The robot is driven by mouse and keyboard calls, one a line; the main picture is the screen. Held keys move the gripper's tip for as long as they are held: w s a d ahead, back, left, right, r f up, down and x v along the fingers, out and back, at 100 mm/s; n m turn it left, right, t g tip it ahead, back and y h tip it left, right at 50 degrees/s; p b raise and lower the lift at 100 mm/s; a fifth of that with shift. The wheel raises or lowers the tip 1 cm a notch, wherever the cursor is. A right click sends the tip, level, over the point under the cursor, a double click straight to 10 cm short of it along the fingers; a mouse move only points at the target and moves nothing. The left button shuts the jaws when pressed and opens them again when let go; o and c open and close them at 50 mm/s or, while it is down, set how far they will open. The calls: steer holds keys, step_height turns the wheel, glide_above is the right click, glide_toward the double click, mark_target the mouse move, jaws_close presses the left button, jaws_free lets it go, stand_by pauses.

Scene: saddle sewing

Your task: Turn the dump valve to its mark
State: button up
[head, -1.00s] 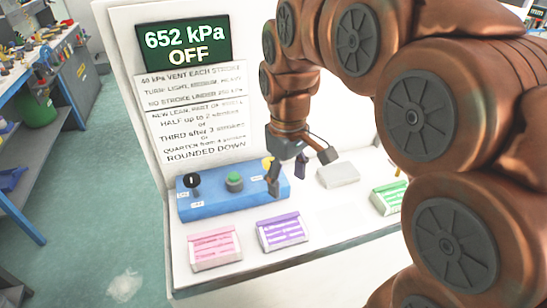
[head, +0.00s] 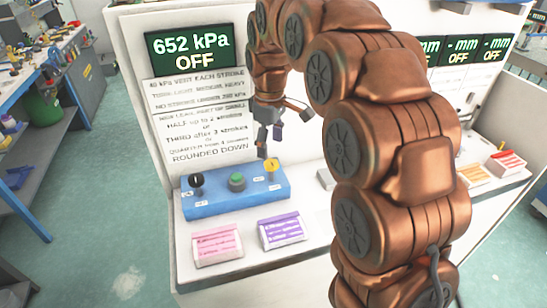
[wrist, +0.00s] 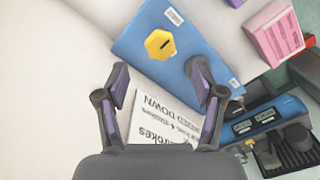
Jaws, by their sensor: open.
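A blue control box (head: 215,204) lies on the white bench. It carries a yellow knob (head: 270,165) at its right end, a green button (head: 237,181) in the middle and a black knob (head: 196,181) at its left end. Their labels are too small to read, so I cannot tell which is the dump valve. In the wrist view the yellow knob (wrist: 160,44) is hexagonal with a short dark line on top. My gripper (head: 270,143) is open and empty, above and apart from the yellow knob. In the wrist view its fingers (wrist: 160,88) are spread, below the knob.
The display (head: 188,45) reads 652 kPa OFF above a printed rule sheet (head: 200,120). A pink packet (head: 217,244) and a purple packet (head: 282,231) lie before the box. My arm hides much of the bench's right side.

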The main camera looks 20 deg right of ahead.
mark_target(270, 162)
steer(key=shift+f+p, duration=0.7)
steer(key=shift+f, duration=2.1)
steer(key=shift+c, duration=0.4)
